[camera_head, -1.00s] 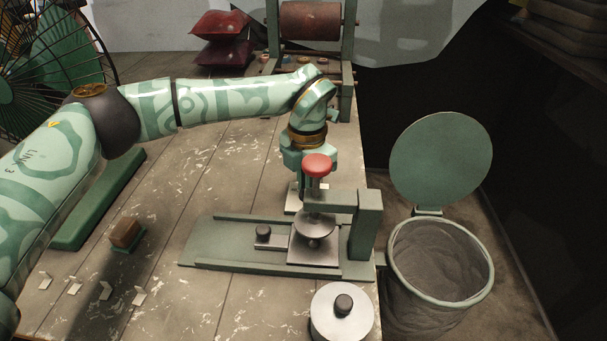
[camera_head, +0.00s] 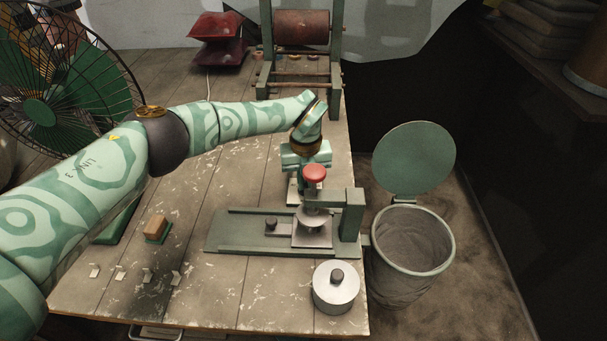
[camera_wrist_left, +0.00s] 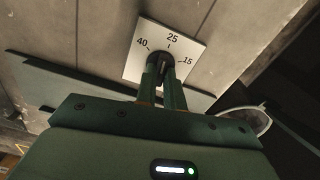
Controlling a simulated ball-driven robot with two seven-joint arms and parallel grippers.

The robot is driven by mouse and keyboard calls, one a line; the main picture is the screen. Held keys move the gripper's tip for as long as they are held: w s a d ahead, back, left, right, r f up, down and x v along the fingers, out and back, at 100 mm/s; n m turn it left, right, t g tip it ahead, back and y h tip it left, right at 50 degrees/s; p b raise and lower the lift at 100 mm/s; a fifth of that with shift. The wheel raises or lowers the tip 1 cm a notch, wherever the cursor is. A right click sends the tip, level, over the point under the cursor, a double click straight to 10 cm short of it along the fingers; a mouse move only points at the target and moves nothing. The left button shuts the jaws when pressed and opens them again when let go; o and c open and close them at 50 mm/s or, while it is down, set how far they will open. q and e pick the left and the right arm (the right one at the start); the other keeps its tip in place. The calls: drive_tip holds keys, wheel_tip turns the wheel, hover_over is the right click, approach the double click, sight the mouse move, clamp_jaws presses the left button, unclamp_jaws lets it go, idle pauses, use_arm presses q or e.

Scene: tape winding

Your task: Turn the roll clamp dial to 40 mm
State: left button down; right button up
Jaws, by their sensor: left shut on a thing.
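The roll clamp dial has a white plate marked 40, 25 and 15 (camera_wrist_left: 187,45) in the left wrist view. Its dark knob (camera_wrist_left: 158,58) sits between my left fingertips, and the fingers hide much of it. I cannot tell which number the knob points to. My left gripper (camera_wrist_left: 161,72) is shut on the knob from above. In the head view my left gripper (camera_head: 303,167) is behind the red-topped press (camera_head: 314,175), which partly hides it. A strip of the white dial plate (camera_head: 292,191) shows there. My right gripper is out of view.
The press's green base (camera_head: 235,240) lies just in front of the dial. A round metal tin (camera_head: 336,290) stands near the front right corner. A bin (camera_head: 410,250) stands off the bench's right edge. A roller frame (camera_head: 302,30) is at the back.

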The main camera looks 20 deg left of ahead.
sight(306, 183)
use_arm(q)
drive_tip(key=n+p, duration=0.1)
drive_tip(key=n, duration=0.1)
drive_tip(key=n+p, duration=0.2)
drive_tip(key=n, duration=0.1)
drive_tip(key=shift+w+r+n, duration=0.15)
drive_tip(key=shift+r+n, duration=0.05)
drive_tip(key=shift+n, duration=0.1)
drive_tip(key=shift+f+n+p, duration=0.1)
drive_tip(key=shift+n+p, duration=0.55)
drive_tip(key=shift+n, duration=1.45)
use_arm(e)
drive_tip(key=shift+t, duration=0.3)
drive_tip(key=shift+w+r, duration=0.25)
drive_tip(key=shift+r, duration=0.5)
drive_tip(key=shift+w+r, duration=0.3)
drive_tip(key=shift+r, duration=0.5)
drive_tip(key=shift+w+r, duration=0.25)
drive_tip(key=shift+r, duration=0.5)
use_arm(q)
drive_tip(key=c, duration=1.5)
unclamp_jaws()
drive_tip(key=shift+f, duration=0.1)
